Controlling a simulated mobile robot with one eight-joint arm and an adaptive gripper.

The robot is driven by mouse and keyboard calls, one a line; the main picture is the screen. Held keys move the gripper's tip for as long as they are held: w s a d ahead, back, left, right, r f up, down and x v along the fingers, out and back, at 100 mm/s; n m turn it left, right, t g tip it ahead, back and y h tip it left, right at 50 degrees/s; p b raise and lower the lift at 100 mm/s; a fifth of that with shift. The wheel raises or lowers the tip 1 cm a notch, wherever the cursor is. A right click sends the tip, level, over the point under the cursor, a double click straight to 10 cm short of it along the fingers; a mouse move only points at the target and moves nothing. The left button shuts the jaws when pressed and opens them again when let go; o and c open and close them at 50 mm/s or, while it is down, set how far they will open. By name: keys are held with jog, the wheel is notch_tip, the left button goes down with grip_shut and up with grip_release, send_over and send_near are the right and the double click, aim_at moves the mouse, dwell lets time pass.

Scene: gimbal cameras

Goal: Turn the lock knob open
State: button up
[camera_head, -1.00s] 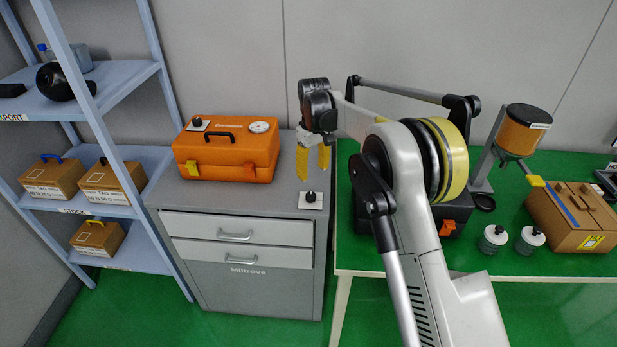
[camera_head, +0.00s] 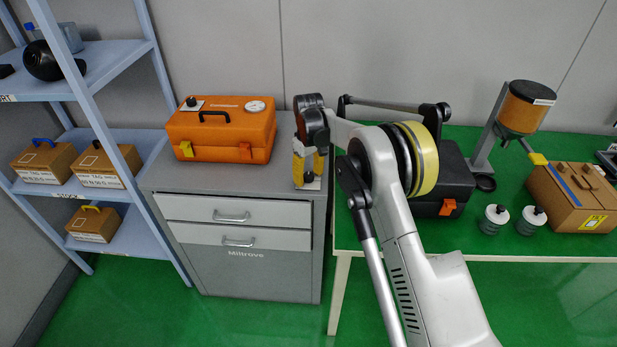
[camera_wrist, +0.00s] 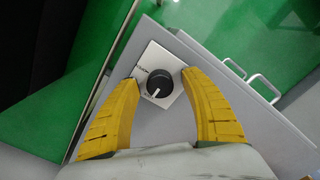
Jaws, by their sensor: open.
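The lock knob is a round black knob with a white pointer line on a pale square plate. It is set in the cabinet's grey top, near the front right corner. In the wrist view the knob (camera_wrist: 160,84) lies between the fingertips of my gripper (camera_wrist: 160,76). The yellow fingers are apart, one on each side of it, and I cannot tell whether they touch it. In the head view my gripper (camera_head: 308,183) points down over the plate (camera_head: 314,185) and mostly hides the knob.
An orange case (camera_head: 222,130) with its own black knob and a gauge stands left on the grey cabinet (camera_head: 250,272). A green table (camera_head: 380,240) to the right bears a dark case (camera_head: 455,170), a brown box (camera_head: 575,198) and two jars. A blue shelf (camera_head: 120,60) stands left.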

grip_shut()
jog(key=shift+m, duration=0.4)
jog(key=m, duration=0.3)
jog(key=shift+m, duration=0.3)
jog(key=m, duration=0.4)
jog(key=shift+m+p, duration=0.3)
jog(key=m, duration=0.4)
jog(key=shift+m, duration=2.4)
